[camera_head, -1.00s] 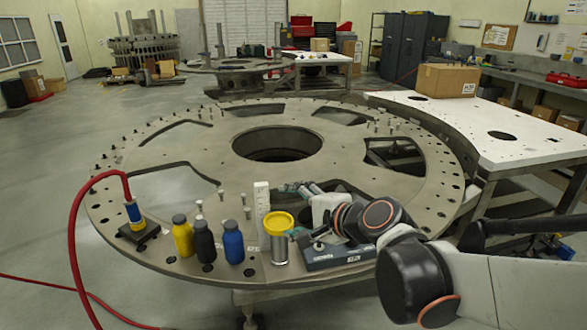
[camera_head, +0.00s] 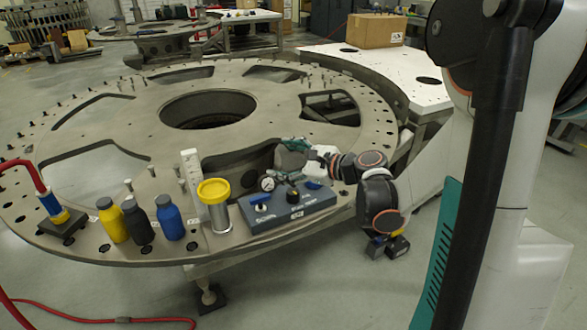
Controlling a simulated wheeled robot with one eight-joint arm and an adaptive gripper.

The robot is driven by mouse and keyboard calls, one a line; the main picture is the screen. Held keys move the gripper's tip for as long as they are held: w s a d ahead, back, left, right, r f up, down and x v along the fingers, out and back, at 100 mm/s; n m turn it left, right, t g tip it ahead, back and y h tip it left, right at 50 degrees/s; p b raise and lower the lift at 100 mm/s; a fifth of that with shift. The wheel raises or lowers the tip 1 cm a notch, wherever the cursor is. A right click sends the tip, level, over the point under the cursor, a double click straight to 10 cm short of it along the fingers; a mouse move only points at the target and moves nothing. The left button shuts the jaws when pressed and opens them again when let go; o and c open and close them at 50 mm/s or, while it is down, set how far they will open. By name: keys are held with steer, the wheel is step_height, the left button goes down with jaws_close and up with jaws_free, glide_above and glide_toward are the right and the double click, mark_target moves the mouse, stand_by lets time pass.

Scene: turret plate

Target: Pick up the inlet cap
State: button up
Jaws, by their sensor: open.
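A blue-grey box (camera_head: 290,217) stands on the front right of the round turret plate (camera_head: 130,105). I cannot tell for sure which piece is the inlet cap. My gripper (camera_head: 288,160) is open and appears just above or behind the box's back edge. Its fingertips are small, and I see nothing held.
A red hose (camera_head: 22,164) runs to a fitting at the left. Bolts line the plate's rim. A cardboard box (camera_head: 376,31) sits on the white table.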

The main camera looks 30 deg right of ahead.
steer(key=s+d+f+m+t+y+b, duration=0.1)
steer(key=s+d+f+m, duration=0.2)
steer(key=d+f, duration=0.5)
steer(key=s+d+f+m+t+b, duration=0.2)
steer(key=s+d+f+m, duration=0.15)
steer(key=d, duration=0.75)
steer(key=b+x, duration=0.1)
steer(key=x, duration=0.7)
steer(key=shift+w+a+f+b, duration=0.15)
steer(key=shift+w+a+b, duration=0.05)
steer(key=shift+b, duration=0.1)
steer(key=x, duration=0.1)
steer(key=b+x, duration=0.1)
steer(key=x, duration=0.1)
steer(key=b+x, duration=0.1)
steer(key=shift+w+a+f, duration=0.15)
steer(key=shift+a+f, duration=0.15)
steer(key=shift+w+a+r, duration=0.1)
steer(key=shift+w+a, duration=0.05)
steer(key=shift+w, duration=0.2)
steer(key=c, duration=1)
